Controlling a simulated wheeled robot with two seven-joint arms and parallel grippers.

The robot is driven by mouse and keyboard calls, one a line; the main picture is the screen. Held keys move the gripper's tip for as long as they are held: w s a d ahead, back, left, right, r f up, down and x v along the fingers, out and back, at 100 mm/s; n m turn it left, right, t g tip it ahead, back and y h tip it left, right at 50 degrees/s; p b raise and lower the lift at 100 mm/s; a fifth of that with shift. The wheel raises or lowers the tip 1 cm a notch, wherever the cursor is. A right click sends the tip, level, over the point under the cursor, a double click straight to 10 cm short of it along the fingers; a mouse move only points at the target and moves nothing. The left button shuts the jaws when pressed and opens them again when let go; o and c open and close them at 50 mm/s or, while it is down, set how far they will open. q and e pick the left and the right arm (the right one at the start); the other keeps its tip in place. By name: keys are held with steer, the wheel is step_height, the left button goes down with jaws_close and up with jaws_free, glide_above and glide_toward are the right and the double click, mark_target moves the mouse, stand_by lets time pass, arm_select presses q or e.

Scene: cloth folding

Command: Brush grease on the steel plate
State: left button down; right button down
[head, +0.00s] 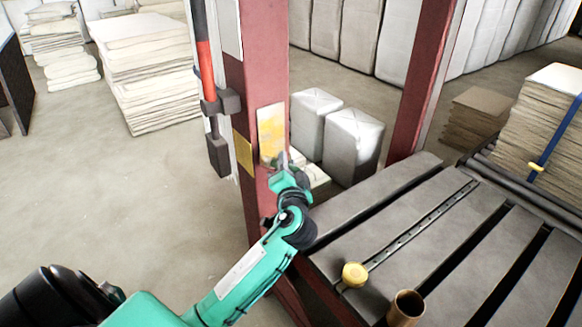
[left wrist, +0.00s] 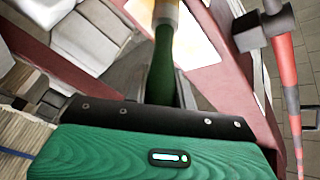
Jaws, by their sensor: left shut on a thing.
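The steel plate (head: 271,122) is an upright pale panel on the red post, with yellow grease smeared over its middle and lower part. It also shows in the left wrist view (left wrist: 203,42), partly cut off at the top. My left gripper (head: 283,163) is at the plate's lower edge, shut on a brush. The brush has a green handle (left wrist: 163,65) and a tan upper part. Its bristles are outside the left wrist view and too small to make out in the head view, so contact with the plate cannot be told. My right gripper is not in view.
The red post (head: 257,60) carries a red-and-black rod fixture (head: 205,65) left of the plate. White bales (head: 353,140) stand behind the post.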

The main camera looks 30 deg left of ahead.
arm_select(q)
steer(key=shift+w+a, duration=0.3)
steer(key=shift+a, duration=0.4)
stand_by(0.6)
steer(key=w+d+b, duration=0.1)
steer(key=w+d, duration=0.2)
steer(key=w, duration=0.4)
steer(key=shift+w, duration=0.15)
stand_by(0.5)
steer(key=shift+s+a+r+p, duration=0.3)
steer(key=shift+s+a+p, duration=0.15)
steer(key=shift+s, duration=0.75)
steer(key=shift+s+a+r+p, duration=0.25)
steer(key=shift+s+a+p, duration=0.25)
steer(key=shift+s, duration=0.7)
steer(key=shift+s+a+r+p, duration=0.3)
steer(key=shift+s+a+p, duration=0.15)
steer(key=shift+s, duration=0.75)
steer(key=shift+s+r, duration=0.1)
steer(key=shift+r, duration=0.05)
